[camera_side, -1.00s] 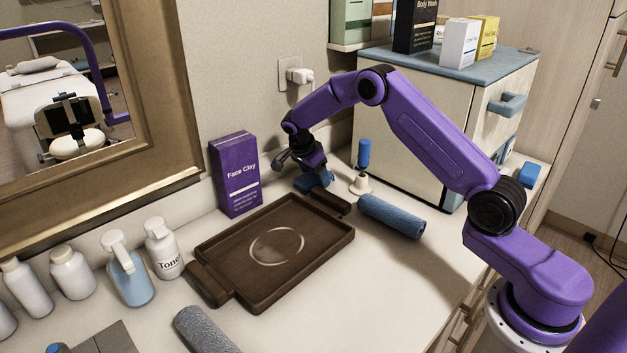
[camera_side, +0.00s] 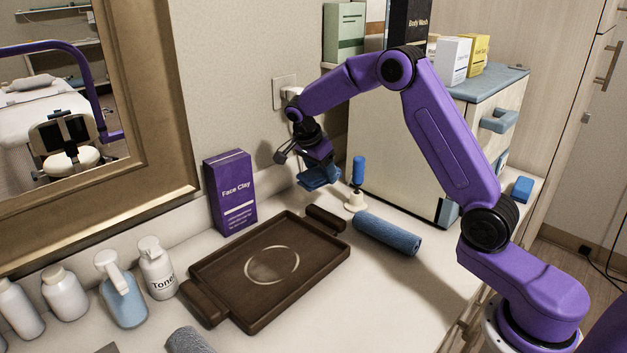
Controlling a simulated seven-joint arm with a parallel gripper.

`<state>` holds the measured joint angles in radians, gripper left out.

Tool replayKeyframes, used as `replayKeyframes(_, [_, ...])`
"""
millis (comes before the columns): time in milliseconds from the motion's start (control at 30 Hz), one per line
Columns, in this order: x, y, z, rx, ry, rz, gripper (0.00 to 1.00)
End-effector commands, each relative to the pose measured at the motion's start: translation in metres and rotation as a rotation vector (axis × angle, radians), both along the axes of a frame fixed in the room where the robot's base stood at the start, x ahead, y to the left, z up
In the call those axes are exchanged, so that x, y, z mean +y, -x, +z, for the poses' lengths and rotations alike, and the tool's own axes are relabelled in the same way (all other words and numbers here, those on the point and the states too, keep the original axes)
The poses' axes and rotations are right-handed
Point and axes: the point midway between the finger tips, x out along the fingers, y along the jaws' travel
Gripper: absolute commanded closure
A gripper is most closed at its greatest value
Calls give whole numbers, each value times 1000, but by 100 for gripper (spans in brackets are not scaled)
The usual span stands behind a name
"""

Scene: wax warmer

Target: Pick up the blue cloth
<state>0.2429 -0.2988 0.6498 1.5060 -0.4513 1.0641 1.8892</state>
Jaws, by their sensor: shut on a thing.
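The blue cloth (camera_side: 319,179) is a small folded blue piece. It hangs between the jaws of my gripper (camera_side: 313,165), held a little above the counter behind the wooden tray. My gripper points down and is shut on the cloth. The fingertips are small and partly hidden by the cloth.
The dark wooden tray (camera_side: 222,273) lies in front. A purple Face Clay box (camera_side: 230,192) stands left, and a blue-handled tool in a white base (camera_side: 357,185) stands close to the right. A rolled blue towel (camera_side: 388,233) lies right of the tray. A cabinet (camera_side: 395,160) is behind.

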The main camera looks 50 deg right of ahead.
Motion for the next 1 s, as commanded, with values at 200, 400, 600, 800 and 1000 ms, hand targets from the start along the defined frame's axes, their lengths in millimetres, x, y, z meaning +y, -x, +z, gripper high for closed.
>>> replayKeyframes(200, [6,42,20,-1,0,0,67])
replayKeyframes(400, [10,71,32,0,0,1,67])
replayKeyframes(600, [12,86,39,1,0,0,67])
replayKeyframes(800, [13,90,40,1,0,-2,67])
replayKeyframes(1000, [13,90,40,2,0,-1,67])
